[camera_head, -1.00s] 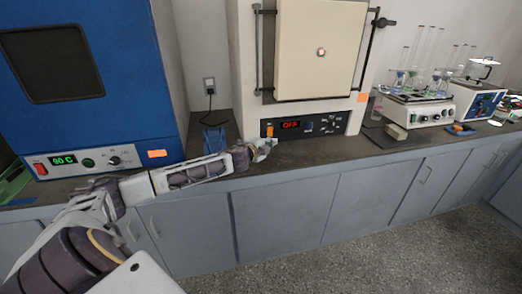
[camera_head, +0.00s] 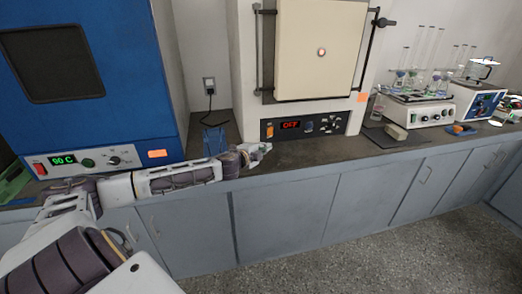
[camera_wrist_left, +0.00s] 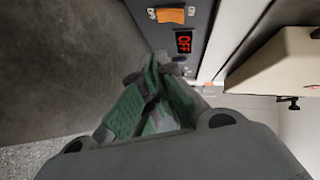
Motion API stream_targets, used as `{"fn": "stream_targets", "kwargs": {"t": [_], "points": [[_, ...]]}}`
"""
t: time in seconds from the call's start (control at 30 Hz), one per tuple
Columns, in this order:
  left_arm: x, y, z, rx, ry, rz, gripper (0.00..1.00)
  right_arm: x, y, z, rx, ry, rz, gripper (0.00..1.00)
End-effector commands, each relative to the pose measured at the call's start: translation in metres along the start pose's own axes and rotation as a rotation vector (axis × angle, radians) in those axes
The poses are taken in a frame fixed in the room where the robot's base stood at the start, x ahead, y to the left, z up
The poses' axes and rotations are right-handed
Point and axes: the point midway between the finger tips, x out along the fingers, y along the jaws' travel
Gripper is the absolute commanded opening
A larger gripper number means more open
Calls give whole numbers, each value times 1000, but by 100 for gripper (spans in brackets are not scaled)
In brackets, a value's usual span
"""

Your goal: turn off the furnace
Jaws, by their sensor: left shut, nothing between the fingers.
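The furnace (camera_head: 243,70) is a beige box with a closed door, standing on the counter at the centre of the head view. Its black control panel (camera_head: 350,117) carries a red display (camera_head: 290,125) reading OFF and an orange switch (camera_head: 270,131) at its left end. The wrist view shows the display (camera_wrist_left: 184,42) and the switch (camera_wrist_left: 171,15) beyond the fingers. My left gripper (camera_head: 267,147) is shut and empty, just in front of and below the switch, apart from it. Its green-padded fingers (camera_wrist_left: 156,70) show in the wrist view. My right gripper is out of view.
A blue oven (camera_head: 135,120) with a green display reading 90 C stands at the left. A hotplate with glassware (camera_head: 415,108) and other devices stand on the right of the counter. The counter edge (camera_head: 300,165) runs below my left gripper.

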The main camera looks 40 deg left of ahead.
Motion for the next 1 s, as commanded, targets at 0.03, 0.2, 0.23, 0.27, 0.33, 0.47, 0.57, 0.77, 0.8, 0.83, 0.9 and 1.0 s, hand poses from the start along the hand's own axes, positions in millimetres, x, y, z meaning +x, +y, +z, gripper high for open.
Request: {"fn": "stream_targets", "kwargs": {"t": [0.03, 0.2, 0.23, 0.27, 0.33, 0.47, 0.57, 0.77, 0.8, 0.83, 0.9, 1.0], "points": [[-2, 1, 0, 1, 0, 1, 0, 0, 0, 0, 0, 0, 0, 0], [-9, 2, 0, 1, 0, 1, 0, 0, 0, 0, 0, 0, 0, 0], [-10, 2, 1, 2, 0, 1, 0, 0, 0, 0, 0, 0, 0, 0], [-11, 3, 1, 2, -1, 2, 0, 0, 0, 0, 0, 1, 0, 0], [-14, 2, 0, 0, 0, 1, 0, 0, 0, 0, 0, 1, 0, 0], [-18, 3, 0, 1, 1, 1, 0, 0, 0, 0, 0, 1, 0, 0], [-19, 3, 0, 1, 1, 1, 0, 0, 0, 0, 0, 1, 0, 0], [-21, 3, -1, 0, 2, -1, 0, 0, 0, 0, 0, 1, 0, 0], [-21, 3, -1, 0, 2, -1, 0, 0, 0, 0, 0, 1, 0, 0], [-21, 3, -1, 0, 2, -1, 0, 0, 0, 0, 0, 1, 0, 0], [-21, 3, -1, 0, 2, -1, 0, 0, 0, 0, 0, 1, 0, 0], [-21, 3, -1, 0, 2, 0, 0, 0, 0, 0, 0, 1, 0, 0]]}}
